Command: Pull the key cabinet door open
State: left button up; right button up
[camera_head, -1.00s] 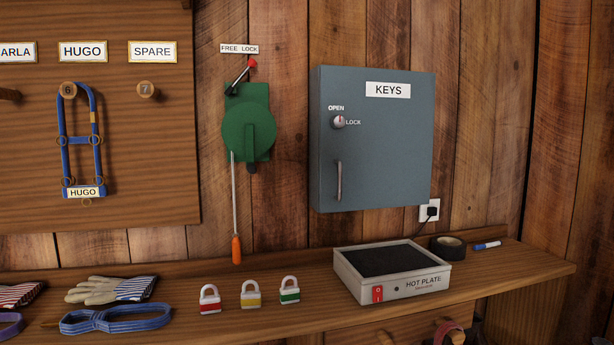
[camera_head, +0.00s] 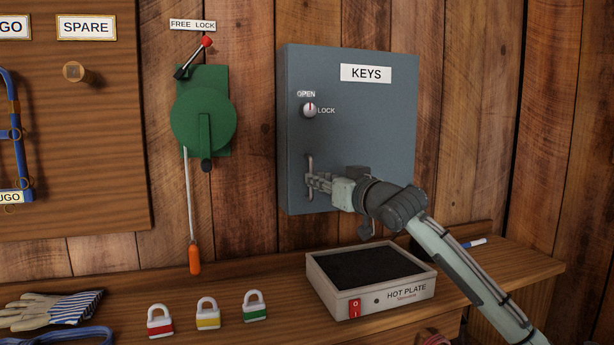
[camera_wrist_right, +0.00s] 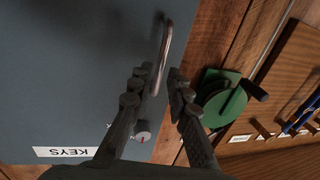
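The grey-blue key cabinet (camera_head: 345,140) hangs on the plank wall, its door shut. The round lock knob (camera_head: 310,110) has its red mark pointing up towards OPEN; it also shows in the wrist view (camera_wrist_right: 142,136). The upright metal handle (camera_head: 310,165) is at the door's lower left. My right gripper (camera_head: 318,182) is at the handle. In the right wrist view its fingers (camera_wrist_right: 161,72) are apart, with the handle (camera_wrist_right: 165,45) between them, nearer the left finger. A gap shows on the other side. My left gripper is out of view.
A hot plate (camera_head: 330,268) stands on the wooden shelf (camera_head: 280,310) below my right arm. Several padlocks (camera_head: 208,315) stand left of it. A green lever device (camera_head: 203,120) with an orange-handled rod hangs left of the cabinet. The wall between them is clear.

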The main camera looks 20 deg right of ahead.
aim_at(311, 195)
jog(key=shift+x, duration=2)
grip_shut()
